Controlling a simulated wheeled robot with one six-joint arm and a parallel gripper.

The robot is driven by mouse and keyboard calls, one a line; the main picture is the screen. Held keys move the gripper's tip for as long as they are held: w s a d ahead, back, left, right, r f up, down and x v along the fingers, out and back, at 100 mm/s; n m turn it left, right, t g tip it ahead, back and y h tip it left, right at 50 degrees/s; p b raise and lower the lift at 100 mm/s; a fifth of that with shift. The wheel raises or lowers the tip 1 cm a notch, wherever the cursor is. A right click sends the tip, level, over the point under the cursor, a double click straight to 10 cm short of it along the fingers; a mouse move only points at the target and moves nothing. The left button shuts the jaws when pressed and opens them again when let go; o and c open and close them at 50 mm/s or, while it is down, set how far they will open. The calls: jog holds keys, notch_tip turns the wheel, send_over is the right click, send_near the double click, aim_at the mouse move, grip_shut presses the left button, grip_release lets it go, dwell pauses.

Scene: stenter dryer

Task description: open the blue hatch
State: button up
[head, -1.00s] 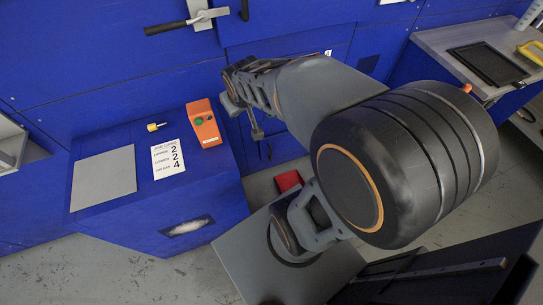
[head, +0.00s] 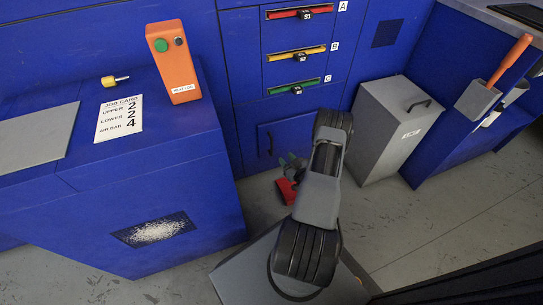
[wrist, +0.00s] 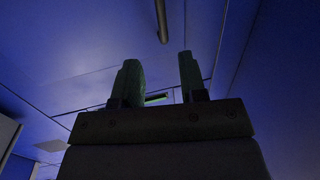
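A small blue hatch (head: 293,132) is set low in the blue machine front in the head view, below the lettered slots. It looks shut, with a dark upright handle (head: 270,144) near its left edge. My gripper (head: 288,163) is just below and in front of it, near floor height, with the arm hiding the hatch's right part. In the wrist view my gripper (wrist: 160,78) has two green fingers apart with nothing between them. A dark bar (wrist: 162,20) hangs beyond the fingertips there; I cannot tell whether it is the hatch handle.
A red object (head: 287,190) lies on the floor by my gripper. A grey bin (head: 385,140) stands right. A blue cabinet with an orange control box (head: 173,65) is left.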

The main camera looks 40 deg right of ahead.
aim_at(272, 148)
jog(key=shift+m+t, duration=0.3)
jog(key=shift+t, duration=0.2)
jog(key=w+f+b, duration=0.1)
jog(key=w, duration=0.3)
jog(key=w+f+b, duration=0.1)
jog(key=w+b, duration=0.1)
jog(key=w, duration=0.2)
jog(key=w+b, duration=0.2)
jog(key=w, duration=0.1)
jog(key=shift+w+d+f, duration=0.1)
jog(key=shift+w+f, duration=0.3)
grip_shut()
